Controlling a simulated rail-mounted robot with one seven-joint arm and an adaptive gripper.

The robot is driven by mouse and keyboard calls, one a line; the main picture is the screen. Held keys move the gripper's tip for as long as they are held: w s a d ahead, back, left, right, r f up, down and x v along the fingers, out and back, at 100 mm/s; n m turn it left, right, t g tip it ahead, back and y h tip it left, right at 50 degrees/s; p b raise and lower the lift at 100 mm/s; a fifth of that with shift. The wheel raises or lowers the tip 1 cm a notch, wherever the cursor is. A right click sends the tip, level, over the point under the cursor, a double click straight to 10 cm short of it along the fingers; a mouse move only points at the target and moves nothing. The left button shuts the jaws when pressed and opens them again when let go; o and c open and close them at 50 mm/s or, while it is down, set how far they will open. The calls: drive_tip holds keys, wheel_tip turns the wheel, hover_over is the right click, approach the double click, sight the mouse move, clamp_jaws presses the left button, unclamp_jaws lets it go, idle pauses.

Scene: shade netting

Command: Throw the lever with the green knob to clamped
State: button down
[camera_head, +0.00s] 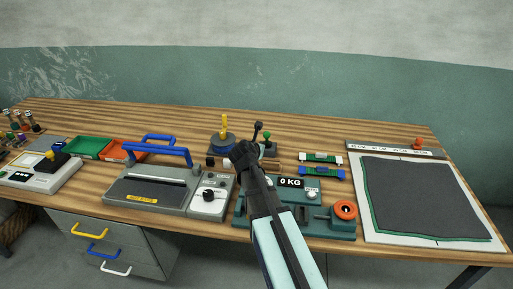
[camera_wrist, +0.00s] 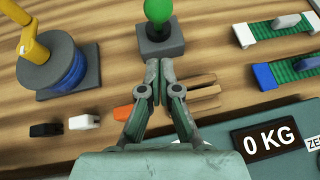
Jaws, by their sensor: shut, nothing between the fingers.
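The lever's green knob (camera_wrist: 158,11) stands on a small dark grey base block (camera_wrist: 160,42) at the top of the wrist view. Its upper part is cut off by the frame edge. The green knob also shows in the head view (camera_head: 267,135), just beyond my gripper and partly crowded by it. My gripper (camera_wrist: 160,68) is shut and empty, its tips close in front of the base block in the picture. I cannot tell whether they touch it. My gripper also shows in the head view (camera_head: 245,153). The clamped mark and the lever's exact tilt are not legible.
A black-knobbed lever (camera_head: 258,127) stands left of the green one. A blue spool with a yellow arm (camera_wrist: 62,68) is to the left. A scale reading 0 KG (camera_wrist: 264,139) is at the near right.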

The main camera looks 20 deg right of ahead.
sight(267, 139)
drive_tip(key=shift+w+d+r+p, duration=0.2)
drive_tip(key=shift+w+d+p, duration=0.1)
drive_tip(key=shift+w+d, duration=0.5)
drive_tip(key=shift+w+d+r+p, duration=0.2)
drive_tip(key=shift+w+d+p, duration=0.1)
drive_tip(key=shift+w+d, duration=0.4)
